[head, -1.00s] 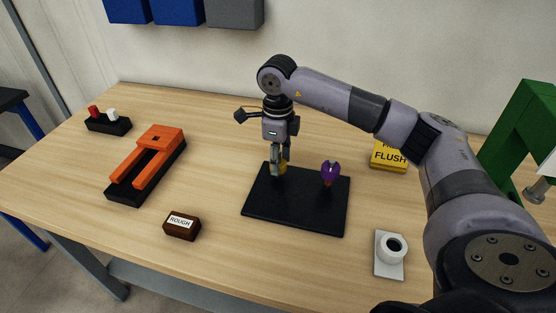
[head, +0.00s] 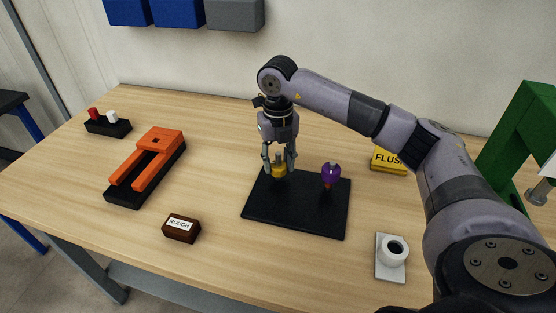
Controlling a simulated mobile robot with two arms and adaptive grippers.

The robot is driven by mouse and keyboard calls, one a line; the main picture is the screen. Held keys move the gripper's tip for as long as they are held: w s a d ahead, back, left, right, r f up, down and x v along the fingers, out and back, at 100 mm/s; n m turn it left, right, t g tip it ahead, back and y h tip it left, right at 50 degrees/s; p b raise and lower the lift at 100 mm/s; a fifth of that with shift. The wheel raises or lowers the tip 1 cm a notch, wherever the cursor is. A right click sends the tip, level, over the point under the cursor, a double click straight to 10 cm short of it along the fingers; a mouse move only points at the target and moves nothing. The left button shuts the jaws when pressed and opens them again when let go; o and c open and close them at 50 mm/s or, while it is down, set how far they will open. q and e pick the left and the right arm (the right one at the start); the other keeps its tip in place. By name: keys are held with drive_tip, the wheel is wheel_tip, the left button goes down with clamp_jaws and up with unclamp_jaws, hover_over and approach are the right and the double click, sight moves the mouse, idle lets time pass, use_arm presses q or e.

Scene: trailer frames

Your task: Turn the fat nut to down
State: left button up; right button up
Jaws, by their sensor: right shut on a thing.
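A yellow nut (head: 279,171) stands near the back left of a black base plate (head: 298,214). A purple knob-like nut (head: 331,173) stands upright on the plate to its right. I cannot tell from its shape alone which of the two is the fat nut. My right gripper (head: 279,168) points straight down over the yellow nut and is shut on it, with one finger on its left and one on its right. The fingers partly cover the nut's sides. My left gripper is not in view.
An orange fork-shaped piece (head: 145,165) on a black base and a brown ROUGH block (head: 181,228) lie to the left. A white cup-like fitting (head: 391,251) sits front right. A yellow FLUSH block (head: 389,159) stands behind my right arm. A green frame (head: 518,130) stands far right.

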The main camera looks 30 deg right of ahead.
drive_tip(key=m, duration=0.5)
drive_tip(key=shift+w+d+r+m, duration=0.1)
drive_tip(key=shift+w+r+m, duration=0.1)
drive_tip(key=shift+r+m, duration=0.15)
drive_tip(key=m+p, duration=0.1)
drive_tip(key=m, duration=0.4)
drive_tip(key=shift+m, duration=0.25)
drive_tip(key=m+p, duration=0.1)
drive_tip(key=m, duration=0.5)
drive_tip(key=m+p, duration=0.1)
drive_tip(key=m, duration=0.2)
drive_tip(key=shift+r+m+p, duration=0.1)
drive_tip(key=shift+m+p, duration=0.35)
drive_tip(key=shift+m, duration=0.45)
drive_tip(key=shift+m+p, duration=0.4)
drive_tip(key=m+p, duration=0.7)
drive_tip(key=p, duration=0.7)
drive_tip(key=shift+s+r+p, duration=0.1)
drive_tip(key=shift+p, duration=0.25)
drive_tip(key=shift+f+m+p, duration=0.2)
drive_tip(key=shift+m+p, duration=0.4)
drive_tip(key=shift+p, duration=0.45)
